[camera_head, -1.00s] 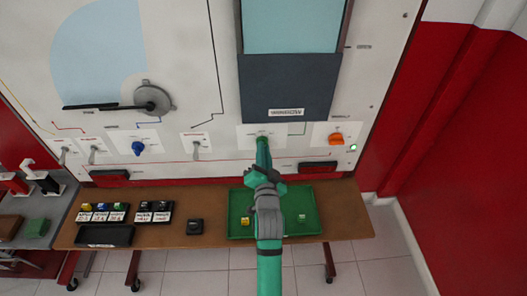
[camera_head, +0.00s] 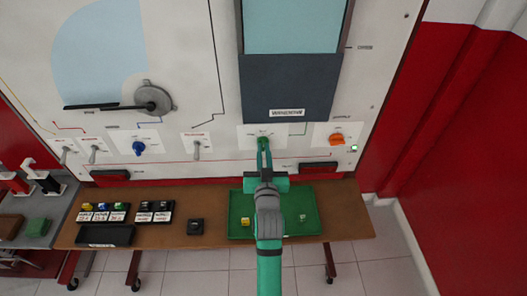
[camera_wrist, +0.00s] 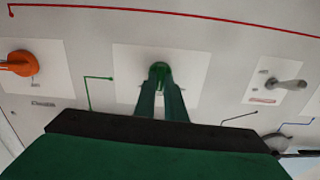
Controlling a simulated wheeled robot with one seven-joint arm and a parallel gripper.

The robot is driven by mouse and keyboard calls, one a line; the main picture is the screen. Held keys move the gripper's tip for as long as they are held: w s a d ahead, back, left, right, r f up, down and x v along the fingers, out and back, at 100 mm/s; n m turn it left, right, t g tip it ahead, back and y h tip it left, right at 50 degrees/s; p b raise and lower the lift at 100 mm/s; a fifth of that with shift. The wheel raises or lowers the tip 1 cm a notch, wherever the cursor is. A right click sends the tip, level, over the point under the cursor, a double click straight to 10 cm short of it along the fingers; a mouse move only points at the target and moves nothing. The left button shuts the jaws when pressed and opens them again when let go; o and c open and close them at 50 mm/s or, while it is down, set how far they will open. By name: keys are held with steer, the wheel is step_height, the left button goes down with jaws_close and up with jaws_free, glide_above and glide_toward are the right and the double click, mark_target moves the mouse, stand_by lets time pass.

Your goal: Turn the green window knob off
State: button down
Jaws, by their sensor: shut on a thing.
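The green window knob (camera_head: 263,141) sits on a white plate on the panel, below the dark window board (camera_head: 287,85). In the wrist view the green knob (camera_wrist: 160,70) shows at the far end of my fingers, on its plate (camera_wrist: 199,62). My gripper (camera_head: 264,150) reaches up to the knob from below, and in the wrist view its green fingers (camera_wrist: 161,88) are closed on the knob's sides. The fingers hide part of the knob, and its exact pointing direction is hard to tell.
An orange knob (camera_head: 336,139) is to the right and a grey toggle (camera_head: 197,150) to the left, with a blue knob (camera_head: 138,148) farther left. A brown table (camera_head: 180,207) with a green tray (camera_head: 304,193) stands below the arm.

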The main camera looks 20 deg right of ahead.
steer(key=shift+a+n, duration=0.1)
steer(key=shift+n, duration=0.2)
steer(key=shift+w, duration=0.1)
steer(key=c, duration=1.8)
jaws_free()
steer(key=shift+s, duration=0.2)
steer(key=shift+s, duration=0.3)
steer(key=v, duration=1)
steer(key=shift+a, duration=0.1)
